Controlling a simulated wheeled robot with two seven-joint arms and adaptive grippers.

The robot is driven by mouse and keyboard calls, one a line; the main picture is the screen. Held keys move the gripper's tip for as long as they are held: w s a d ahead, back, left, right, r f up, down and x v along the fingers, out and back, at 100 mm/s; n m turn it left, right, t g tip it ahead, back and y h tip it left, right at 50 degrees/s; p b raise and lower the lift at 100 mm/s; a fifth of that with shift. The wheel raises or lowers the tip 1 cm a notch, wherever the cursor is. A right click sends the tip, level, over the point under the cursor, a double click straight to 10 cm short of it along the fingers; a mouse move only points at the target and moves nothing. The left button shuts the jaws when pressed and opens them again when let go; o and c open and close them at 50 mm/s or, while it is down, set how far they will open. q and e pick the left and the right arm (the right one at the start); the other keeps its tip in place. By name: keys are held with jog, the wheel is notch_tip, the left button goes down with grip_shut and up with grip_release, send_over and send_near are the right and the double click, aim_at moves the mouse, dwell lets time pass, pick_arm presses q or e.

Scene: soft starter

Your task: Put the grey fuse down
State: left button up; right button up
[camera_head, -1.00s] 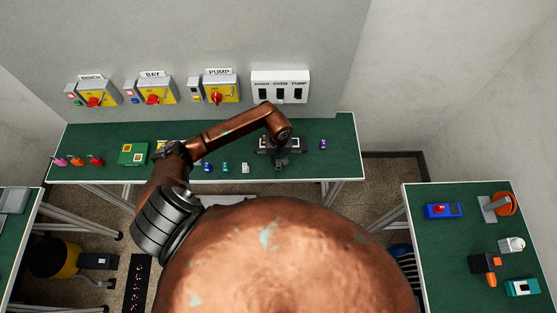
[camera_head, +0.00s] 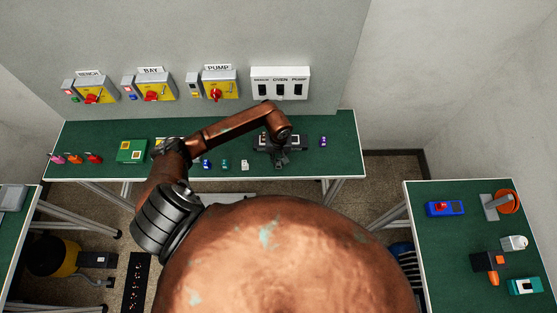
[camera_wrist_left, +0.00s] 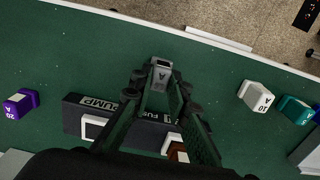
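The grey fuse (camera_wrist_left: 160,75), with a letter on its top face, sits between the fingertips of my left gripper (camera_wrist_left: 163,86) in the left wrist view. The fingers appear closed against its sides. In the head view my left gripper (camera_head: 281,160) hangs over the front part of the back bench, where the fuse is too small to make out. A dark fuse block (camera_wrist_left: 74,112) marked PUMP lies on the bench beneath the fingers, partly hidden by them. I cannot tell whether the grey fuse touches the bench. My right gripper is not in view.
A purple fuse (camera_wrist_left: 20,102) lies left of the block in the wrist view. White (camera_wrist_left: 257,96) and teal (camera_wrist_left: 296,110) fuses stand to the right. The green bench (camera_head: 345,160) is bare near its right end. Switch boxes hang on the wall behind.

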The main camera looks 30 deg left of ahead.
aim_at(278, 162)
pick_arm(q)
jog(key=o, duration=0.4)
jog(key=shift+r+p, duration=0.4)
jog(key=shift+p, duration=0.1)
jog(key=shift+r+p, duration=0.4)
jog(key=shift+p, duration=0.1)
jog(key=shift+r+b, duration=1.8)
jog(key=shift+r, duration=4.05)
